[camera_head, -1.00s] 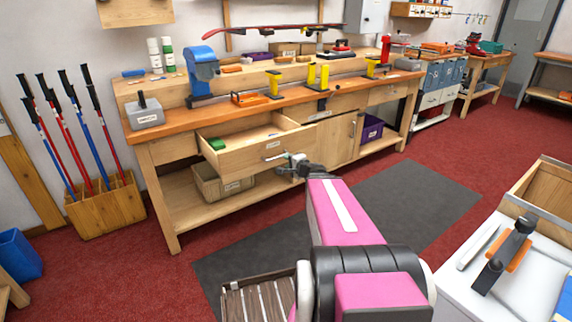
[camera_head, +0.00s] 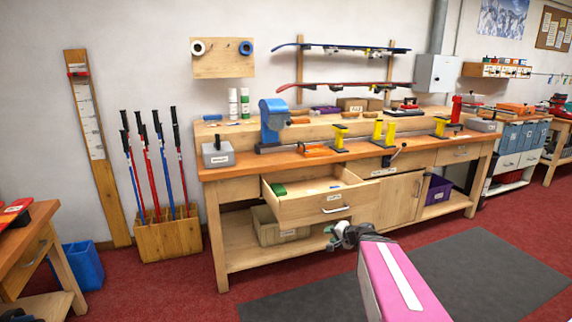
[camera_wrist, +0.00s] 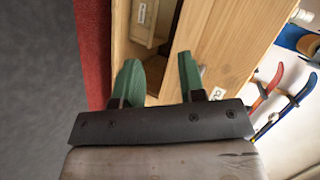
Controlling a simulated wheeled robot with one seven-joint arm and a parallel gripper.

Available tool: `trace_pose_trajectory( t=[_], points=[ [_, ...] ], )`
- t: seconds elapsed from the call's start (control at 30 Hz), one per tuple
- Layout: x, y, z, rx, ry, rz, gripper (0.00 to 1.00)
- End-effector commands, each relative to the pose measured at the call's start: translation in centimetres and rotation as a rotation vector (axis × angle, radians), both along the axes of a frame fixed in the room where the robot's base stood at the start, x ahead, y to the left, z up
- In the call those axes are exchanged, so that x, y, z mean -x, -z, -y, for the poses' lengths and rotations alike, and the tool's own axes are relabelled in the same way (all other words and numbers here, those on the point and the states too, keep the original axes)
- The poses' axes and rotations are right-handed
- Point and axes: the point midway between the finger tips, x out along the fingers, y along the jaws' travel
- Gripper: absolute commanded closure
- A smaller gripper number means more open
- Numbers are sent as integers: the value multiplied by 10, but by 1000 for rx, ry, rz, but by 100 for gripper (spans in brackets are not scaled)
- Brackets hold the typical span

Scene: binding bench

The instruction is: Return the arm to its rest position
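My pink arm reaches in from the bottom of the head view, with my gripper (camera_head: 345,236) in front of the workbench's lower part, below the pulled-out drawer (camera_head: 300,211). In the wrist view, the two green fingers of my gripper (camera_wrist: 158,68) stand apart with nothing between them. Pale wood of the bench lies beyond them. In the head view, the fingertips are small and hard to make out.
The workbench (camera_head: 310,157) holds a blue tool (camera_head: 273,120) and yellow supports. A green item (camera_head: 279,190) lies in the open drawer. A bin (camera_head: 277,226) sits on the lower shelf. A pole rack (camera_head: 168,237) stands left. A dark mat (camera_head: 470,270) covers clear floor.

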Motion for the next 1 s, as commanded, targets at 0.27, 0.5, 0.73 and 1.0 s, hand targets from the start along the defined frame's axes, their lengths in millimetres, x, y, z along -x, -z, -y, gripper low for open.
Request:
trace_pose_trajectory(
  t=[0.27,0.5,0.73,1.0],
  points=[
    [64,49,-40,369,-339,-231,63],
    [114,74,-32,704,-535,-448,63],
    [135,78,-16,891,-598,-565,63],
    [137,78,-14,917,-603,-580,63]
  ],
)
